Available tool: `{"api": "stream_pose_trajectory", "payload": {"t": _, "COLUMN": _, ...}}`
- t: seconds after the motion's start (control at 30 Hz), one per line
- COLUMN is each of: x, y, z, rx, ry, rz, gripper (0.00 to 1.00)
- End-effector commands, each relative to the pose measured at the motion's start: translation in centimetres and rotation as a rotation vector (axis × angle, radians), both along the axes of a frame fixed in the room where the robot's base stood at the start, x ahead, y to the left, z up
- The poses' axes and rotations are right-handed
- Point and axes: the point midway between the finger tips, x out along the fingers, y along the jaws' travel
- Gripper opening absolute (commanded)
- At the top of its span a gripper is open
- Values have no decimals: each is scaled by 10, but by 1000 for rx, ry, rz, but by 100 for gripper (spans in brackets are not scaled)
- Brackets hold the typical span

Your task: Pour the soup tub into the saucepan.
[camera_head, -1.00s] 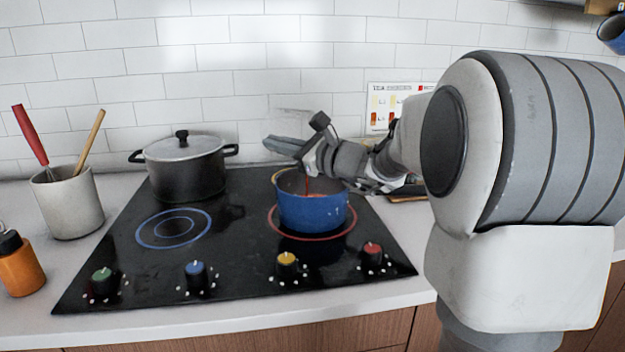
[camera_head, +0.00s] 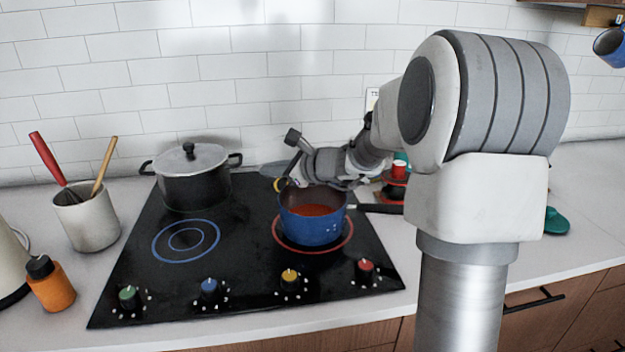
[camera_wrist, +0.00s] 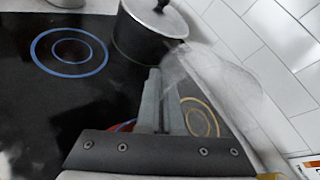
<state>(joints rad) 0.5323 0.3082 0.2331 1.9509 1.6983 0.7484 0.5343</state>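The blue saucepan (camera_head: 312,232) sits on the red-ringed burner at the right of the cooktop. Red soup (camera_head: 312,209) lies in it. My gripper (camera_head: 272,169) is just above and behind the pan's rim, at its left. In the wrist view my gripper (camera_wrist: 163,78) has its two fingers close together against the clear soup tub (camera_wrist: 225,85), which looks tilted and almost empty. In the head view the tub is too faint to make out clearly. The pan is mostly hidden under my gripper in the wrist view.
A lidded dark pot (camera_head: 190,180) stands at the back left of the cooktop (camera_head: 240,265). The blue-ringed burner is free. A utensil crock (camera_head: 88,220) and an orange bottle (camera_head: 50,284) stand at the left. The saucepan's handle (camera_head: 378,209) points right. The tiled wall is close behind.

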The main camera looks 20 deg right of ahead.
Motion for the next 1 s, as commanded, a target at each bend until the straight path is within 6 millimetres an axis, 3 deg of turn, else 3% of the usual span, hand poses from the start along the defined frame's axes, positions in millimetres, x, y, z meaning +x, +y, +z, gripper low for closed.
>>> {"api": "stream_pose_trajectory", "payload": {"t": 1.0, "x": 3, "y": 3, "z": 8, "rx": -135, "ry": 208, "rz": 2, "gripper": 0}}
